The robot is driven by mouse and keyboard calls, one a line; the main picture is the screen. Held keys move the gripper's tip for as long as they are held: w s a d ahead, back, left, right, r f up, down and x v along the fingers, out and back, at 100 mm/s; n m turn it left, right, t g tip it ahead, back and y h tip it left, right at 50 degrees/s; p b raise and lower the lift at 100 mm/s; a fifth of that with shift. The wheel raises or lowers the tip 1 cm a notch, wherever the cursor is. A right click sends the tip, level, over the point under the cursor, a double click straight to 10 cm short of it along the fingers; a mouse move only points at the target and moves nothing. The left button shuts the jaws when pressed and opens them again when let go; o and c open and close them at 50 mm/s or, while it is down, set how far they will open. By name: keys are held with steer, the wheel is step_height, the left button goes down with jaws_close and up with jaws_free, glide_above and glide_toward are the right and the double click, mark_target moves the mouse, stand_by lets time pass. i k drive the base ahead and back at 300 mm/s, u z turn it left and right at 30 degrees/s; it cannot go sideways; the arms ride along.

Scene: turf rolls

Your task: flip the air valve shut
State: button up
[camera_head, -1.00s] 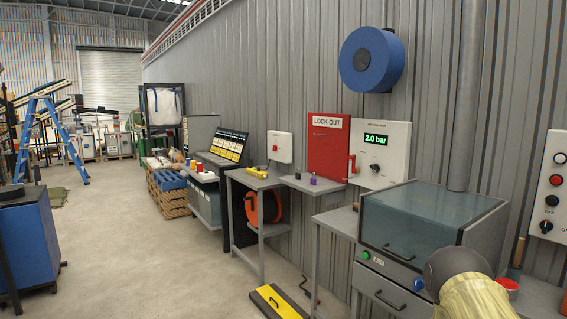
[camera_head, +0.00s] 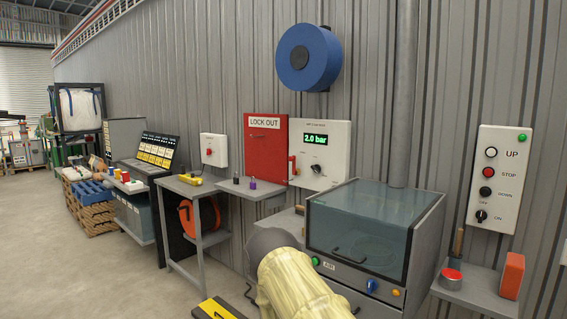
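A white gauge panel (camera_head: 326,150) hangs on the corrugated wall and its green display reads 2.0 bar. A small red lever (camera_head: 292,166) stands upright at the panel's left edge, beside the red LOCK OUT box; it looks like the air valve's handle, but is too small to tell its exact position. A black knob (camera_head: 317,169) sits below the display. My arm, in a pale yellow sleeve with a dark grey rounded end, shows at the bottom centre, in front of the glass-topped cabinet. My gripper's fingers are not in view.
The cabinet (camera_head: 372,225) has a green button, a blue knob and a label that seems to read AIR. A red LOCK OUT box (camera_head: 265,148), a blue hose reel (camera_head: 309,57) and an UP/STOP/DOWN panel (camera_head: 500,180) are on the wall.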

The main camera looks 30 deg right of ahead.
mark_target(293, 158)
steer(key=i, duration=1.75)
steer(key=z, duration=0.75)
steer(key=k, duration=0.65)
steer(key=u, duration=0.7)
steer(key=i, duration=1.45)
steer(key=z, duration=0.55)
